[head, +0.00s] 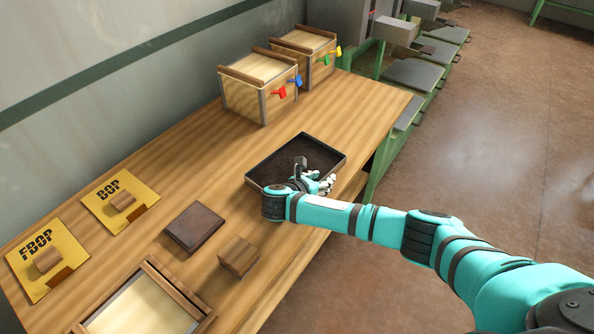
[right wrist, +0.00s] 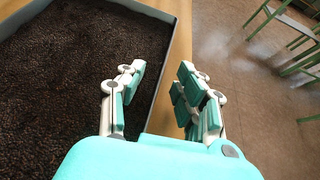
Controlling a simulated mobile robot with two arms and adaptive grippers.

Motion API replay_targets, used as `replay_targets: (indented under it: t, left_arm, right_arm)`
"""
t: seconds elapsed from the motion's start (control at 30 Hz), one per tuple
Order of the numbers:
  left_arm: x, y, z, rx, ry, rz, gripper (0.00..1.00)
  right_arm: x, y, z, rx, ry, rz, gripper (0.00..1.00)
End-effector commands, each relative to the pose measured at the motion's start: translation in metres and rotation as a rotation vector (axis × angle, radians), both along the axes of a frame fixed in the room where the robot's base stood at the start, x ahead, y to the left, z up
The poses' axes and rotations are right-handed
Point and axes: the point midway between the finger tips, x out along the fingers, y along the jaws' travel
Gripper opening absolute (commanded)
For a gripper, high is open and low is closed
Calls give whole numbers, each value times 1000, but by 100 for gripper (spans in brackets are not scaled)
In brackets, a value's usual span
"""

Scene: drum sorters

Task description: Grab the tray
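The tray (head: 325,144) is a dark, shallow rectangular box near the front edge of the wooden table. In the right wrist view, the tray (right wrist: 166,62) holds dark brown granules, and its grey wall runs between my fingers. My right gripper (head: 314,175) is at the tray's near right side and hides part of that rim. In the right wrist view, my right gripper (right wrist: 163,72) is open, with one finger over the tray's inside and the other outside the wall. I cannot tell whether either finger touches it. My left gripper is not in view.
Two wooden boxes (head: 258,88) with coloured levers stand behind the tray. To the left are a dark flat block (head: 194,228), a wooden cube (head: 238,256), yellow labelled plates (head: 120,200) and a wooden frame (head: 150,300). Green-legged machines (head: 410,72) stand beyond the table.

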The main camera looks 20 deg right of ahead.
Motion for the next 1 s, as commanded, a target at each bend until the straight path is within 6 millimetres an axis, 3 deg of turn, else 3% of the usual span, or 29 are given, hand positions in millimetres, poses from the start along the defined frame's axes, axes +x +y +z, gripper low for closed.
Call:
replay_targets:
  t: [0.27, 0.53, 1.0]
  left_arm:
    - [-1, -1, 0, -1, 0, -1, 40]
    - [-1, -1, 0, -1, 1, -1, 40]
    - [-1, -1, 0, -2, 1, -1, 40]
  right_arm:
    - [2, -2, -2, 0, 0, 1, 35]
    - [2, -2, -2, 0, 0, 1, 0]
    - [3, -2, 0, 0, -4, 2, 0]
